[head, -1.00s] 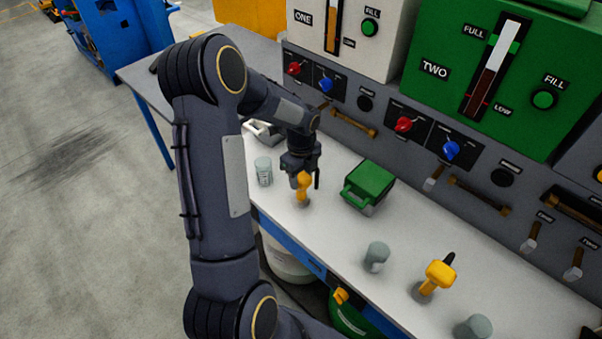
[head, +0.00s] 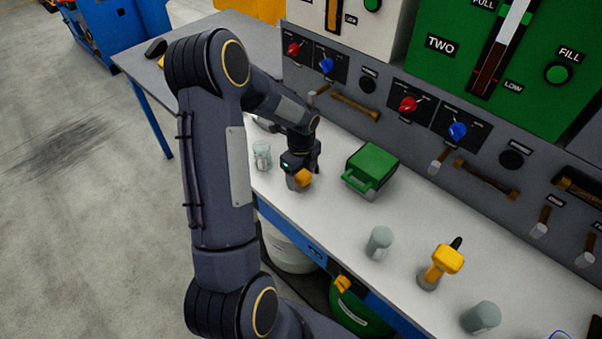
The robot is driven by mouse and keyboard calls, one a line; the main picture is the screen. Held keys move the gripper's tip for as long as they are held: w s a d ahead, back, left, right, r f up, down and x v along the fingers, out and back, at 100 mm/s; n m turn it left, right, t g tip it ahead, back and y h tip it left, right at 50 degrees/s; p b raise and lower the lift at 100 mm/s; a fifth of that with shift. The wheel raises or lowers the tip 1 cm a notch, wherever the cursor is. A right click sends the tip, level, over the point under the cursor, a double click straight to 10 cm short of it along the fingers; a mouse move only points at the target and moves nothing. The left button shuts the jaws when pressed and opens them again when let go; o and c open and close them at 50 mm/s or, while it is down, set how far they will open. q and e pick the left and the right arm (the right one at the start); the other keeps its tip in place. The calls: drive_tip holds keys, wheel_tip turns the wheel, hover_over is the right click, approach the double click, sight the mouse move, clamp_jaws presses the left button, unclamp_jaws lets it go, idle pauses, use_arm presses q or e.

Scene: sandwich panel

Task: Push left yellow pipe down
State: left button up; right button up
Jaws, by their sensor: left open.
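The left yellow pipe (head: 303,178) stands on the white worktop near its front edge, and only its yellow upper part shows clearly. My left gripper (head: 302,168) is open, pointing down right over and around it. The gripper hides part of the pipe, and I cannot tell whether they touch. A second yellow pipe (head: 446,259) with a dark handle stands on a grey base further right on the worktop. My right gripper is not in view.
A clear grey cylinder (head: 262,156) stands just left of my gripper. A green box (head: 370,167) sits to its right. More grey cylinders (head: 379,243) (head: 481,317) stand along the worktop. The panel (head: 400,130) with knobs and levers rises behind.

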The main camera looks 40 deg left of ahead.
use_arm(q)
drive_tip(key=shift+r, duration=3.9)
